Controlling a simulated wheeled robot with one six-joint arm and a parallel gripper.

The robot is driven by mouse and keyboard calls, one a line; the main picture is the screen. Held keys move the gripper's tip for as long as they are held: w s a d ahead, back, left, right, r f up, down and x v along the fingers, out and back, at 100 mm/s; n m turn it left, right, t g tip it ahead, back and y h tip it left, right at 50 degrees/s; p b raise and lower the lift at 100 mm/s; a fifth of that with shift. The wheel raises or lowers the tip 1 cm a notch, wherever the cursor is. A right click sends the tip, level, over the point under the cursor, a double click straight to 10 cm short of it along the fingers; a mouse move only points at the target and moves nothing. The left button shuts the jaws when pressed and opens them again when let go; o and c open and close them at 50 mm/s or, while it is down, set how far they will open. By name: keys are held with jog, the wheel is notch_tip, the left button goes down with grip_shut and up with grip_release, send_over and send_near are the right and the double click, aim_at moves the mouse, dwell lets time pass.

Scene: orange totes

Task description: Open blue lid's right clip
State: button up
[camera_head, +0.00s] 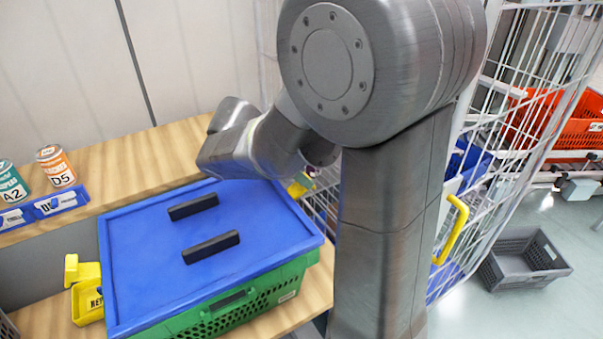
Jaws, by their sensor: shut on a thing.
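The blue lid (150,255), with two black handle bars, lies on a green tote (263,288) on a wooden shelf. The yellow right clip (298,187) shows only partly at the lid's right edge, behind my arm. My gripper (310,172) is at this clip, mostly hidden by my own arm links, and is shut on it. The contact itself is hard to see.
Cans marked A2 (10,184) and D5 (56,167) stand at the left above blue label holders (52,203). A white wire cage (520,130) with a yellow handle (452,228) stands close on the right. A grey crate (523,261) sits on the floor.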

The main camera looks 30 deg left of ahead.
jog(key=shift+s+t, duration=0.15)
jog(key=shift+t, duration=0.15)
dwell(0.4)
jog(key=o, duration=1)
jog(key=shift+a+r, duration=0.1)
jog(key=v, duration=1.3)
jog(key=shift+s+a+r+p, duration=0.2)
jog(key=shift+s+a+p, duration=0.05)
jog(key=shift+p, duration=0.15)
jog(key=shift+w+f, duration=0.1)
jog(key=x, duration=1.3)
jog(key=shift+w+d+f+b, duration=0.2)
jog(key=shift+d+b, duration=0.1)
jog(key=shift+b, duration=0.1)
